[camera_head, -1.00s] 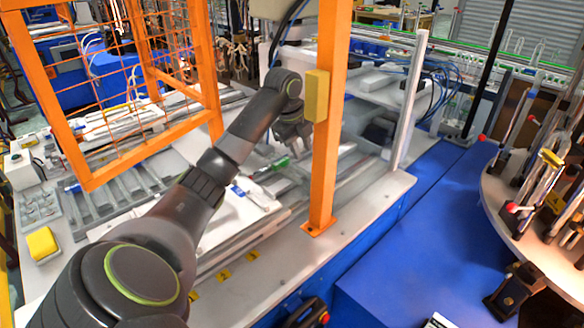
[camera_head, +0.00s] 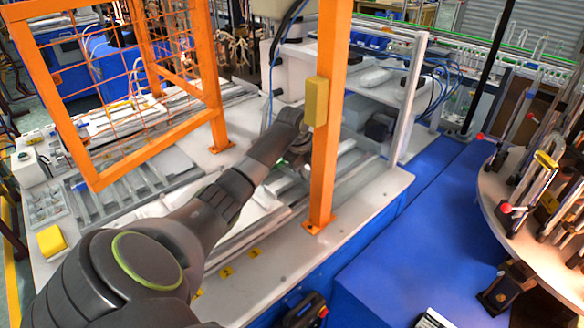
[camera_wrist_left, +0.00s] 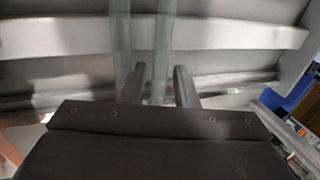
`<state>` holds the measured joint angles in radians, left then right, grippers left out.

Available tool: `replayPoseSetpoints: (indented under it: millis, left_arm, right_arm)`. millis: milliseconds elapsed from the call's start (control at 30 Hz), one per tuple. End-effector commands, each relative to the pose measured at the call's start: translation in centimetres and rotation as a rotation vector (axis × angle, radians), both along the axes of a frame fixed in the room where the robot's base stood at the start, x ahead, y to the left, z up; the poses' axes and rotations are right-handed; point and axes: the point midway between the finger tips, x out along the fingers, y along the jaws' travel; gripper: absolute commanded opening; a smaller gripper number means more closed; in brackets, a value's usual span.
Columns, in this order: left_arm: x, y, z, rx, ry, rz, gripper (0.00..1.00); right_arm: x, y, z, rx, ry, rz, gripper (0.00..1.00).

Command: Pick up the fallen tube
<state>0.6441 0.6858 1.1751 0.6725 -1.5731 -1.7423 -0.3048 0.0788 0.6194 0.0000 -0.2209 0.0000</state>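My left gripper (camera_head: 298,160) is low over the grey rails of the machine bed, partly behind the orange post. In the left wrist view its two fingers (camera_wrist_left: 158,72) are apart. A clear glass tube (camera_wrist_left: 162,45) shows there as pale see-through strips running up the picture, along and between the fingers. I cannot make out firm contact on both sides. In the head view the tube cannot be made out; the arm and post cover that spot. My right gripper is in neither view.
The orange post (camera_head: 323,170) with its yellow box stands close beside my left wrist. An orange mesh guard (camera_head: 105,80) is at the left. Grey rails (camera_wrist_left: 60,75) lie under the gripper. A round table (camera_head: 492,190) with glassware supports stands at the right.

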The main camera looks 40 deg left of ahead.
Motion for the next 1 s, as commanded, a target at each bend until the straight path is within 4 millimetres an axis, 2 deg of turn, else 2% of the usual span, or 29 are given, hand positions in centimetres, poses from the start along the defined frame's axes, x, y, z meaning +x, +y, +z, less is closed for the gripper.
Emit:
replayPoseSetpoints:
  millis: [67, 267, 600, 767, 1000]
  left_arm:
    - [0.0, 0.0, 0.0, 0.0, 0.0, 0.0, 0.25]
    - [0.0, 0.0, 0.0, 0.0, 0.0, 0.0, 0.0]
    - [0.1, 0.0, 0.5, 0.001, -0.003, -0.001, 0.0]
    - [0.1, 0.1, 2.8, 0.004, -0.006, 0.0, 0.0]
    - [0.1, 0.0, 7.6, 0.002, -0.005, 0.0, 0.0]
  right_arm:
    - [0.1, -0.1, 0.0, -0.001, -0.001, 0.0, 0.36]
    - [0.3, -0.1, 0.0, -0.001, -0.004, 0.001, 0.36]
    - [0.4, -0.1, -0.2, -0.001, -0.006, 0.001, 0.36]
    - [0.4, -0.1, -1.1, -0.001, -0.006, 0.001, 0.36]
    - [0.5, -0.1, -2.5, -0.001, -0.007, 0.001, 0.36]
